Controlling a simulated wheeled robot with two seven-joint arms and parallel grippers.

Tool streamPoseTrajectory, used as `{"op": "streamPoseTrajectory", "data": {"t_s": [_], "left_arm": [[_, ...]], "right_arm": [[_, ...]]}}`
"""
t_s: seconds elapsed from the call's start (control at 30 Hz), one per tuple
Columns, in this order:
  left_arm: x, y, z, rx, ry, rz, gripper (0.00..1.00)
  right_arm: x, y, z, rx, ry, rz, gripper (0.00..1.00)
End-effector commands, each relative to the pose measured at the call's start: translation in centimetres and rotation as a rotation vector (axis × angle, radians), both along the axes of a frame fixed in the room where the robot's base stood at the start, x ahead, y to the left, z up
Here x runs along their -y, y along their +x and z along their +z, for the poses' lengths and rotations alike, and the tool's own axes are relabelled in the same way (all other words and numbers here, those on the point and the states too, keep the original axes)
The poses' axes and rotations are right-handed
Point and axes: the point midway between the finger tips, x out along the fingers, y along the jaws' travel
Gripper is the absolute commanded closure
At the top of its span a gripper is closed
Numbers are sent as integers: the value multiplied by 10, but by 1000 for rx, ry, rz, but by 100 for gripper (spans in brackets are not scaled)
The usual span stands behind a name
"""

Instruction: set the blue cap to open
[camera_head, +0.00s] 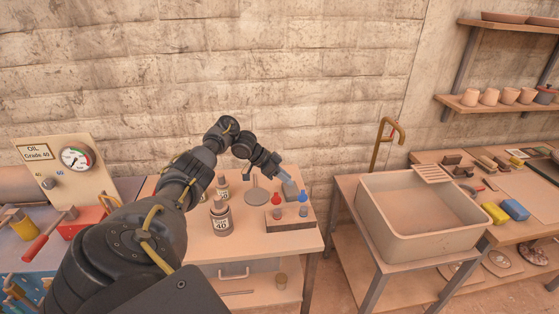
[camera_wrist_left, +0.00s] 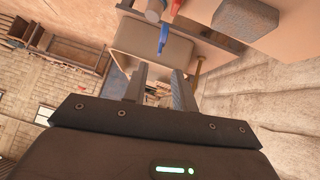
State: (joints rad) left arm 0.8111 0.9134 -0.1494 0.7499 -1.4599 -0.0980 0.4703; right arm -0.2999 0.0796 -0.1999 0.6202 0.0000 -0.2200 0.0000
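The blue cap (camera_head: 303,196) stands on the right part of a low wooden block on the middle table. It also shows in the wrist view (camera_wrist_left: 163,39), just beyond the gap between my fingertips. A similar red cap (camera_head: 276,198) stands to its left on the same block. My left gripper (camera_head: 285,175) is above and behind the caps, near a grey block. In the wrist view its two fingers (camera_wrist_left: 159,68) are apart with nothing between them, so it is open and not touching the blue cap. My right gripper is not in view.
The wooden block (camera_head: 290,225) sits near the table's front right. The grey block (camera_head: 291,190) is just behind it. Labelled bottles (camera_head: 221,219) and a grey round piece (camera_head: 257,196) stand to the left. A basin (camera_head: 410,235) stands to the right beyond a gap.

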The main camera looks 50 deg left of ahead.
Motion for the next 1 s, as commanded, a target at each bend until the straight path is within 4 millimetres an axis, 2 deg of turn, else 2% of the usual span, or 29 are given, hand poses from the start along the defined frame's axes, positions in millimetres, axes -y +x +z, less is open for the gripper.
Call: {"op": "streamPoseTrajectory", "data": {"t_s": [0.1,0.3,1.0], "left_arm": [[-11,-11,13,-2,3,-1,73],[-18,-20,25,-2,0,-1,73],[-19,-21,27,-1,-2,-1,73]], "right_arm": [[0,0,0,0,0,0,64],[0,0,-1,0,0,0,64],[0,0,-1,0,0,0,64]]}}
